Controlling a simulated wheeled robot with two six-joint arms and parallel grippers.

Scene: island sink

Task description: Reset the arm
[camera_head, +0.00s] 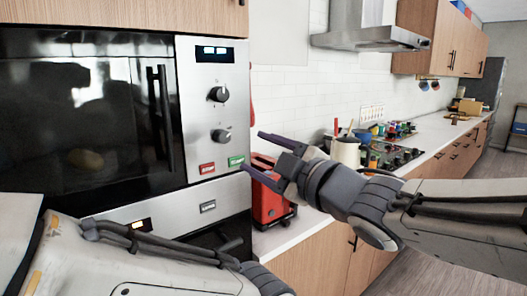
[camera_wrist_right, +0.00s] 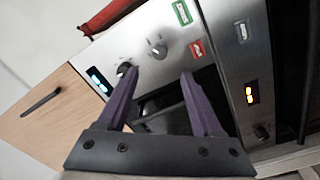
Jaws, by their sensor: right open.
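My right gripper (camera_head: 253,151) is open and empty, in front of the right edge of the oven's control panel (camera_head: 207,110). Its lower fingertip appears near the green button (camera_head: 236,160) in the head view; I cannot tell whether they touch. The right wrist view shows both purple fingers (camera_wrist_right: 159,73) spread apart with nothing between them, and the green button (camera_wrist_right: 183,12) beyond the fingertips and off to the upper right. My left arm (camera_head: 150,265) lies across the lower left; its gripper is out of view.
The built-in oven (camera_head: 90,110) has a shut dark door with a vertical handle; a yellowish shape shows behind the glass. A red appliance (camera_head: 268,200) stands on the counter (camera_head: 290,236) beside it. A cooktop (camera_head: 392,157) and utensils are farther right. Open floor lies at right.

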